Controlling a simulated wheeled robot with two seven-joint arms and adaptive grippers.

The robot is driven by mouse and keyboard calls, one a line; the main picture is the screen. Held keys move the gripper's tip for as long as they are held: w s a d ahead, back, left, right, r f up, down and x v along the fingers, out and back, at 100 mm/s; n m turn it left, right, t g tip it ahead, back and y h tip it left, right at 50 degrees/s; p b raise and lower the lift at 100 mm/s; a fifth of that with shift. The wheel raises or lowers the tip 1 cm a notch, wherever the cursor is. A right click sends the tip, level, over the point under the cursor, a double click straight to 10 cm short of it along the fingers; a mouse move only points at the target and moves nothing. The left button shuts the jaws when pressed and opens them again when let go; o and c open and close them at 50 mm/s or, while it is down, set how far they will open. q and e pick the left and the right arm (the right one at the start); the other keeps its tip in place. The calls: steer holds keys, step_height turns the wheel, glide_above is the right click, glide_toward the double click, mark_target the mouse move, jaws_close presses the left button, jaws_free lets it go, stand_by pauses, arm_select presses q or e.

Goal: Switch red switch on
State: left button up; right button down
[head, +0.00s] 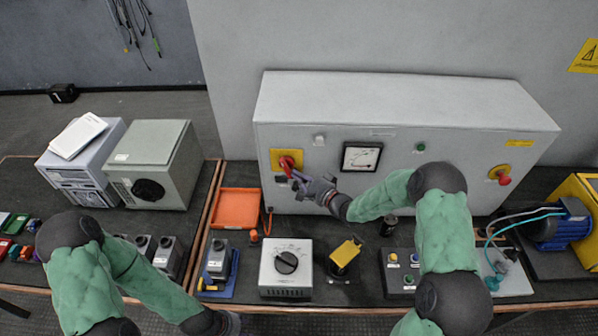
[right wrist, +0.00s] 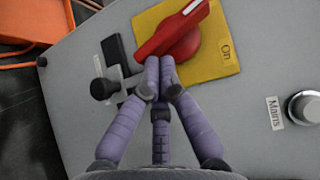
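The red rotary switch (head: 289,163) sits on a yellow plate at the left of the grey cabinet's front. My right gripper (head: 303,182) is at the switch. Its purple fingers (right wrist: 159,68) are drawn together, with the tips at the handle's near edge; I cannot tell whether they touch it. My left gripper (head: 228,323) is at the bottom edge, away from the cabinet, and its fingers are not clear.
The cabinet (head: 400,105) also carries a meter (head: 361,157) and a red emergency button (head: 500,175). A black knob-like part (right wrist: 103,88) is close beside my right fingers. An orange tray (head: 236,209), a dial box (head: 286,265) and a yellow device (head: 345,254) stand on the bench.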

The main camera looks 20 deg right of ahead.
steer(key=shift+a+f+m+t+b, duration=0.1)
steer(key=shift+f+m+t+b, duration=0.2)
steer(key=shift+b, duration=0.2)
steer(key=shift+a+f+m+t+y+b, duration=0.1)
steer(key=shift+m+t+y+b, duration=0.25)
steer(key=shift+b, duration=0.4)
steer(key=shift+w+a+f+m+t+y+b, duration=0.1)
steer(key=shift+a+f+m+t+y+b, duration=0.15)
steer(key=shift+m+t+b, duration=0.55)
steer(key=shift+w+a+f+m+t+y+b, duration=0.1)
steer(key=shift+f+m+t+b, duration=0.2)
steer(key=shift+b, duration=0.9)
steer(key=shift+m+b, duration=0.25)
steer(key=shift+b, duration=0.1)
steer(key=shift+w+a+f+m+t+h+b, duration=0.1)
steer(key=shift+a+m+t+h+b, duration=0.1)
steer(key=shift+m+t+b, duration=0.5)
steer(key=shift+s+a+f+m+t+h+b, duration=0.15)
steer(key=shift+m+t+b, duration=0.25)
steer(key=shift+m+b, duration=0.45)
steer(key=shift+w+a+f+m+t+h+b, duration=0.15)
steer(key=shift+a+m+t+b, duration=0.1)
steer(key=shift+m+t+b, duration=0.55)
stand_by(1.8)
